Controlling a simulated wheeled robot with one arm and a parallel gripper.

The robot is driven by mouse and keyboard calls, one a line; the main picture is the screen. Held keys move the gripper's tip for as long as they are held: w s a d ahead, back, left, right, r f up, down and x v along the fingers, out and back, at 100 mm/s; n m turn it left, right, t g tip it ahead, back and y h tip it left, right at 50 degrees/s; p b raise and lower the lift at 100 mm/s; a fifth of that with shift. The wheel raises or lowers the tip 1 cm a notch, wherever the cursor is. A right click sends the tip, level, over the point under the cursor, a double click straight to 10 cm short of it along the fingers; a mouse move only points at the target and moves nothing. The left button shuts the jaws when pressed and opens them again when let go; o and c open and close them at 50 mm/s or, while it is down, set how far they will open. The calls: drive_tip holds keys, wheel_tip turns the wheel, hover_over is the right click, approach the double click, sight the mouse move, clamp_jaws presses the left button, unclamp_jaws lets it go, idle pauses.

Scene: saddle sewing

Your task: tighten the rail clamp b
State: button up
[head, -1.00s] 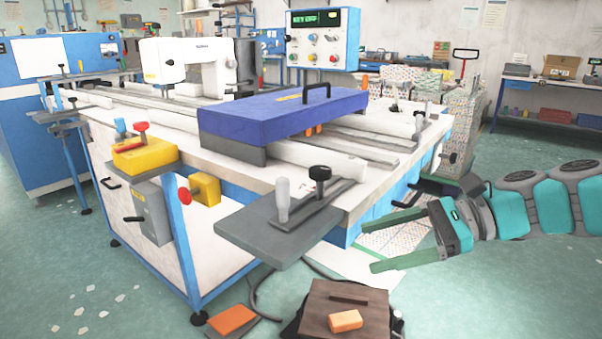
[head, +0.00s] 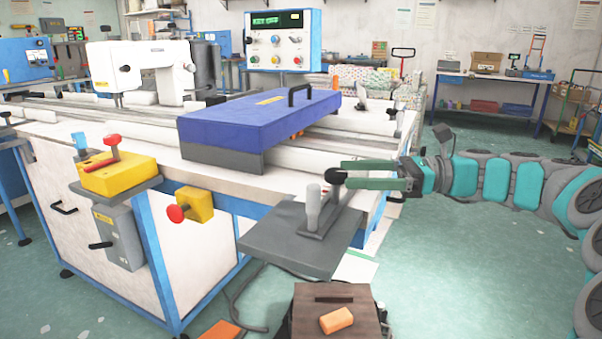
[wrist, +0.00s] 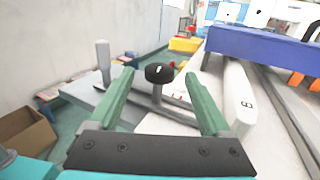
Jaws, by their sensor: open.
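The rail clamp has a black round knob (head: 335,176) on a short post, set on a grey base strip at the table's near right corner. In the wrist view the knob (wrist: 160,73) shows a small white mark and stands between my two green fingertips, with a gap on each side. My gripper (head: 345,174) is open and reaches in from the right at about knob height. A grey upright handle (head: 313,204) stands left of the knob; it also shows in the wrist view (wrist: 103,62). A letter that looks like B is on the white rail (wrist: 238,95).
A grey plate (head: 290,242) juts out from the table corner below the clamp. A blue block with a black handle (head: 260,122) lies on the table behind. A yellow box with a red knob (head: 194,205) is on the table side. A brown box (head: 330,298) stands below.

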drive_tip(key=a, duration=0.7)
drive_tip(key=shift+s+a, duration=0.1)
drive_tip(key=shift+s, duration=0.15)
clamp_jaws()
idle(0.4)
